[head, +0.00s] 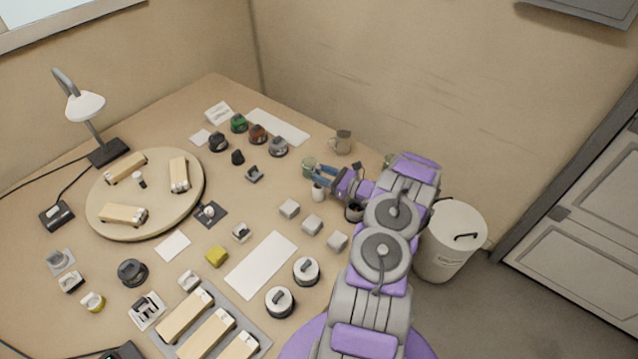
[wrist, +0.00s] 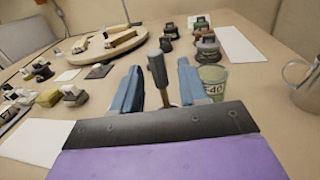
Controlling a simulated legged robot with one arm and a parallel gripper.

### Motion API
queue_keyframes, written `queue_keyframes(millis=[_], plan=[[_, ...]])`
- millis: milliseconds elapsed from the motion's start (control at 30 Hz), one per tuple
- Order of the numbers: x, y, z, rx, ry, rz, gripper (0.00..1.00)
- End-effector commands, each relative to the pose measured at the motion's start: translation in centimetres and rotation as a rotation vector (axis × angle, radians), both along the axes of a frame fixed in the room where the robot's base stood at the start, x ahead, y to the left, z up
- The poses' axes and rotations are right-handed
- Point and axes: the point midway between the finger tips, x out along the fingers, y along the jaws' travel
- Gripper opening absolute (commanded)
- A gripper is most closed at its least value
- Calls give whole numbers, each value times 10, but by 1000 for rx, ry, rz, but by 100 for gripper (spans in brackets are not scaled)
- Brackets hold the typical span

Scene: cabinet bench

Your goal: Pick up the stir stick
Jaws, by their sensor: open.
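My gripper (head: 313,174) reaches left over the bench from my arm, its two blue fingers apart; they also show in the wrist view (wrist: 160,85). I cannot tell whether this is the stir stick; no other clear stir stick shows. A green cup marked 40 (wrist: 214,80) stands just right of the right finger.
A metal mug (head: 342,142) stands behind my gripper. Small grey blocks (head: 312,225) sit in front. A round wooden board (head: 147,193) is at left, and a bin (head: 452,245) stands right of the bench.

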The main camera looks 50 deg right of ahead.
Motion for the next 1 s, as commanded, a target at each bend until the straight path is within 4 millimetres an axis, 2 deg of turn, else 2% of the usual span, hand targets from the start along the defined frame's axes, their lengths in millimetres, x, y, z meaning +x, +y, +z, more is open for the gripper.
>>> queue_keyframes(millis=[133, 400, 833, 1000], plan=[[13, 3, -1, 0, 0, 2, 43], [15, 0, -2, 3, 1, 0, 43], [15, 3, -1, 0, 1, 0, 2], [15, 2, -1, 1, 0, 0, 0]])
